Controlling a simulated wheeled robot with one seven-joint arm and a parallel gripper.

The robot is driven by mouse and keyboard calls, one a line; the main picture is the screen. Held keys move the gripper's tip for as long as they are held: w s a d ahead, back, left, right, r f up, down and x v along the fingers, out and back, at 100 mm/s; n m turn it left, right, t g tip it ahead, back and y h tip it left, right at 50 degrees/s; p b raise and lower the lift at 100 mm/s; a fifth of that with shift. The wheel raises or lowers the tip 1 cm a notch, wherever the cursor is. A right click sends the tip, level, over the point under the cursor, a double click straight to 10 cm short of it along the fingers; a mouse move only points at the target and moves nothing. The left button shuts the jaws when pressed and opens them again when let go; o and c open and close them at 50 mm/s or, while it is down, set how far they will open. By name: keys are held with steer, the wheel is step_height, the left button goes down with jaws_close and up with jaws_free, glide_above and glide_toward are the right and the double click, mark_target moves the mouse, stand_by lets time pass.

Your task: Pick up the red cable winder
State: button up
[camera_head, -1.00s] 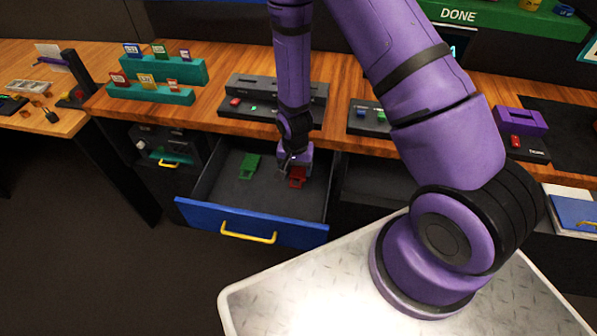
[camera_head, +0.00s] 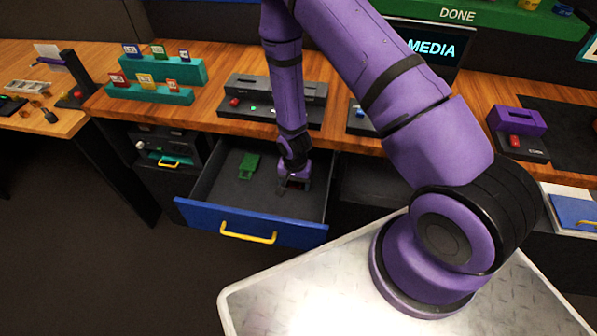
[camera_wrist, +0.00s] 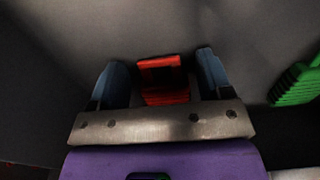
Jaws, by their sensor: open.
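The red cable winder (camera_wrist: 163,80) lies on the floor of the open drawer. In the wrist view it sits between the two blue-grey fingers of my gripper (camera_wrist: 160,76), with a gap on each side. My gripper is open and points down inside the drawer. In the head view my gripper (camera_head: 294,184) hides nearly all of the red winder. A green winder (camera_head: 249,166) lies to the left in the same drawer and shows at the right edge of the wrist view (camera_wrist: 296,84).
The drawer has a blue front (camera_head: 250,222) with a yellow handle (camera_head: 248,237). Its left wall is near my gripper's side in the wrist view. The wooden bench top (camera_head: 210,88) with black panels lies behind and above the drawer.

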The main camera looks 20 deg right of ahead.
steer(key=c, duration=1)
steer(key=shift+r, duration=0.1)
steer(key=shift+w+a+r, duration=0.1)
steer(key=shift+a+r, duration=0.1)
steer(key=shift+r, duration=0.65)
steer(key=r, duration=0.5)
steer(key=shift+w+a+r, duration=0.1)
steer(key=shift+a+r, duration=0.1)
steer(key=w+a, duration=0.2)
steer(key=a, duration=0.3)
steer(key=w+a, duration=0.3)
steer(key=a, duration=0.3)
steer(key=w+a, duration=0.3)
steer(key=a, duration=0.3)
steer(key=shift+a+f, duration=0.1)
steer(key=shift+a, duration=0.1)
